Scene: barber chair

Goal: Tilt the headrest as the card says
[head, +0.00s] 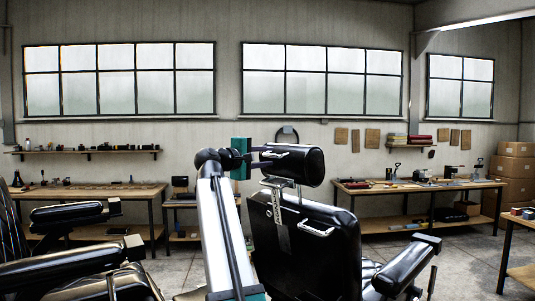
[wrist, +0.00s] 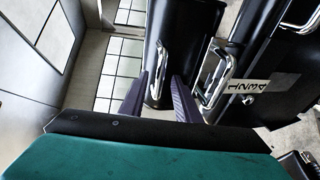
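The black padded headrest (head: 298,166) sits on chrome posts (head: 286,190) above the chair's black backrest (head: 310,245). A chrome handle (head: 277,155) is on the headrest's near face. In the wrist view the headrest (wrist: 190,35) fills the upper middle, and its handle (wrist: 157,75) appears between my two dark purple fingers. My gripper (wrist: 160,80) is open; whether the fingers touch the handle or how deep they reach cannot be told. In the head view my gripper (head: 256,153) is at the headrest's left end.
The backrest has another chrome handle (head: 317,231). Black armrests (head: 408,264) stand at the chair's right. Another chair (head: 65,250) is at the left. Workbenches (head: 420,186) with tools line the back wall. Boxes (head: 512,165) are stacked at the far right.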

